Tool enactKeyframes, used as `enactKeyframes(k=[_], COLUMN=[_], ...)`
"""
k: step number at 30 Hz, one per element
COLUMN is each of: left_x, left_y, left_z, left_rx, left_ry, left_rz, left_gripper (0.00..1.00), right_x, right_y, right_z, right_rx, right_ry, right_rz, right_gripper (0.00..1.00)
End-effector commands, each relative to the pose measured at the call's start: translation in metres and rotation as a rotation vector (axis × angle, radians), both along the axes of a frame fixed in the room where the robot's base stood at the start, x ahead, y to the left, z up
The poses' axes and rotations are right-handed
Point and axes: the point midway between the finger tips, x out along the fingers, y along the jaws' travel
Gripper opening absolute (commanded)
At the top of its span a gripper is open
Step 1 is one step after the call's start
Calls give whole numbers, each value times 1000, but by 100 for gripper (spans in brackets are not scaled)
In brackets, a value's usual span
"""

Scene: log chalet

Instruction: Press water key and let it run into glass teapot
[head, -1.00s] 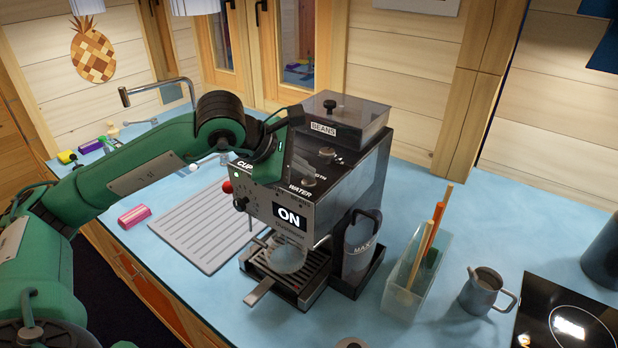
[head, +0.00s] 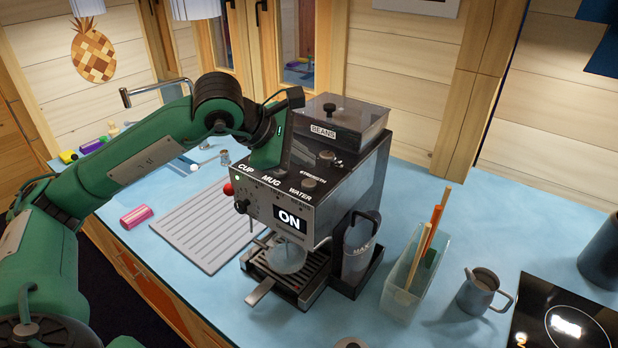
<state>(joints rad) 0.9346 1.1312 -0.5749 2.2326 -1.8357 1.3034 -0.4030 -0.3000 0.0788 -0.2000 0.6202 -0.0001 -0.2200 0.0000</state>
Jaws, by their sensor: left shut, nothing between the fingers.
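The coffee machine (head: 355,170) stands on the blue counter with its display reading "ON". The round water key (head: 309,183) is on its top, just behind the "WATER" label, and looks uncovered. The glass teapot (head: 288,259) is clear and hard to make out; it sits on the drip tray under the machine's front. I cannot see any water running. My left gripper (head: 270,160) is shut and empty, pointing down over the left part of the machine's top, left of the water key. Its fingertips are hard to see. My right gripper is out of view.
A clear bin (head: 412,285) with sticks and a grey milk jug (head: 482,292) stand right of the machine. A ribbed drain mat (head: 205,228), a pink sponge (head: 136,217) and a tap (head: 155,91) are to the left. The bean hopper (head: 340,125) rises behind the gripper.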

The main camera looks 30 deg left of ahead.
Motion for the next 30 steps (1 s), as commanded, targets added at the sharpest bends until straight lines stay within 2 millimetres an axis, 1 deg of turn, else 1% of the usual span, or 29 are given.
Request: enactKeyframes(k=[1, 3, 6, 9, 30], left_x=[0, 0, 0, 0, 0], left_y=[0, 0, 0, 0, 0], left_z=[9, 17, 26, 30, 30], left_rx=[-2, -1, -1, -1, 0], left_ry=[-2, -3, -3, -1, -1], left_rz=[-1, -1, -1, 0, 1], left_gripper=[0, 0, 0, 0, 0], right_x=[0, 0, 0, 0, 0], right_y=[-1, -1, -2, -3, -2], right_z=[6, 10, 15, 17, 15], right_rx=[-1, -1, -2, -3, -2], right_ry=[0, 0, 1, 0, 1], right_rz=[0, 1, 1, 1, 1], right_gripper=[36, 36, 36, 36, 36])
